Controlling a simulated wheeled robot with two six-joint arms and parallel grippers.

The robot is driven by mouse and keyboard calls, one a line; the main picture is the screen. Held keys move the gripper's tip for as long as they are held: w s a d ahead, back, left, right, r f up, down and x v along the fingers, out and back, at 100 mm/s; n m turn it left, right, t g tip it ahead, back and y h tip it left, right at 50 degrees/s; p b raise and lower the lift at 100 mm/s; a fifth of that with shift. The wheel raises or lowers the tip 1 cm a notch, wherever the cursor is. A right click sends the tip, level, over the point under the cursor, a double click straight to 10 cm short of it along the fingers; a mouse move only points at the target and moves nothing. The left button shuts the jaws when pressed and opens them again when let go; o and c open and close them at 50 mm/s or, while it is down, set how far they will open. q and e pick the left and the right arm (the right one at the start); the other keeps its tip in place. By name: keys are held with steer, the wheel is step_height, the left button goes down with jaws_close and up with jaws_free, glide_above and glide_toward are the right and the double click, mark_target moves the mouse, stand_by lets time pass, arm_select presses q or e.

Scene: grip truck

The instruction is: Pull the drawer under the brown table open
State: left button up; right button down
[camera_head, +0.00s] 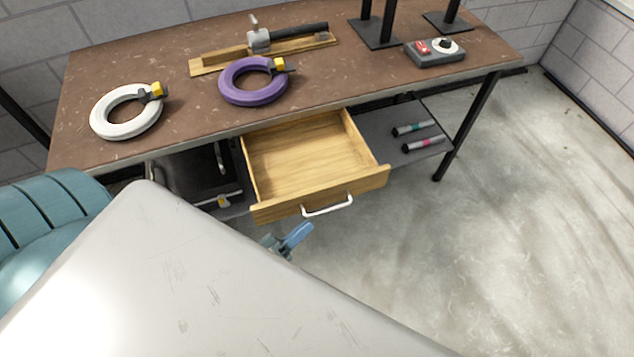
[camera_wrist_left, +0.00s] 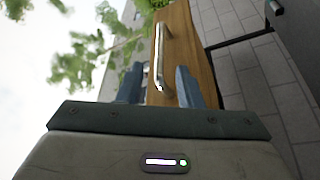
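The brown table (camera_head: 190,60) stands against the wall. The light wooden drawer (camera_head: 308,152) under it is pulled well out and looks empty inside. Its silver handle (camera_head: 328,206) is on the drawer front and also shows in the left wrist view (camera_wrist_left: 161,55). My left gripper (camera_head: 294,238) is just below the left end of the handle in the head view, partly hidden by my arm. In the left wrist view, its blue fingers (camera_wrist_left: 159,72) are spread apart, with the handle's near end showing between them. I see no contact with the handle. My right gripper is not in view.
A white ring (camera_head: 104,116), a purple ring (camera_head: 238,94), a clamp on a wooden board (camera_head: 262,40) and a grey control box (camera_head: 436,56) are on the tabletop. Two markers (camera_head: 420,143) lie on the shelf right of the drawer. The floor at right is clear.

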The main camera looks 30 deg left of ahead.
arm_select(q)
steer(key=shift+v, duration=1.65)
